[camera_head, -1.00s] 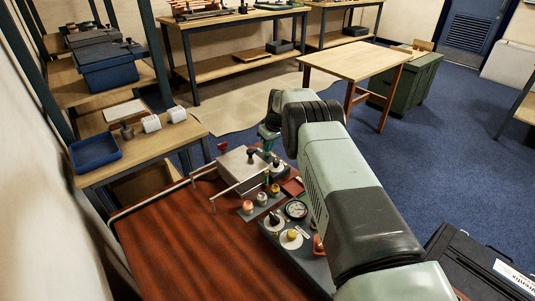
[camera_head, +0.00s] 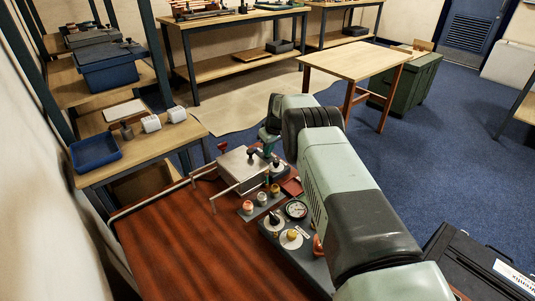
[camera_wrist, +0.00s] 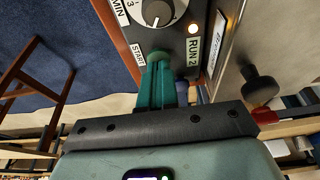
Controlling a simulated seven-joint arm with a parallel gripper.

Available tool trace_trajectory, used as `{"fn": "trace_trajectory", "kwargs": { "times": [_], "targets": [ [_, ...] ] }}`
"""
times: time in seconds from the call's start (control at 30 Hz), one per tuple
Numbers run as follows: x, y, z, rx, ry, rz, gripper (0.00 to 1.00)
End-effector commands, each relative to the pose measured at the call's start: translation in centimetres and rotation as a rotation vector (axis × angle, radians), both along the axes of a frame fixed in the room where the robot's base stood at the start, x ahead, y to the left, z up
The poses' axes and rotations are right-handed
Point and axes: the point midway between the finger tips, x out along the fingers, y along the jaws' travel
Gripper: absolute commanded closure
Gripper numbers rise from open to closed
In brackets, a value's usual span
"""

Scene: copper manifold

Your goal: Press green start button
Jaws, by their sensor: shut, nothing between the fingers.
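In the wrist view, a dark control panel (camera_wrist: 182,42) carries a "START" label (camera_wrist: 138,56), a "RUN" label (camera_wrist: 193,49) and a dial knob (camera_wrist: 157,12). A green button (camera_wrist: 158,57) sits beside the START label, partly hidden by my fingertips. My gripper (camera_wrist: 157,68) is shut and empty, its teal fingers together and pointing at the green button. The tips overlap the button in this view; I cannot tell whether they touch it. In the head view my gripper (camera_head: 267,140) is at the far end of the red-brown table, beside a metal box; the button is not discernible there.
The metal box (camera_head: 243,166) with a bar handle stands on the red-brown table (camera_head: 190,245). Several small knobs, jars and a gauge (camera_head: 296,210) sit nearer. A round lamp (camera_wrist: 193,29) glows on the panel. A black knob (camera_wrist: 262,88) stands to its right.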

Motion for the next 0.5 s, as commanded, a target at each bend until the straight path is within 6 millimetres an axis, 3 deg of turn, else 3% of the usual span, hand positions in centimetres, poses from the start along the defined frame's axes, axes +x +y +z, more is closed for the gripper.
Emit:
{"fn": "trace_trajectory", "kwargs": {
  "times": [0.5],
  "targets": [
    [0.0,0.0,4.0,-0.001,-0.001,0.001,1.00]
  ]
}}
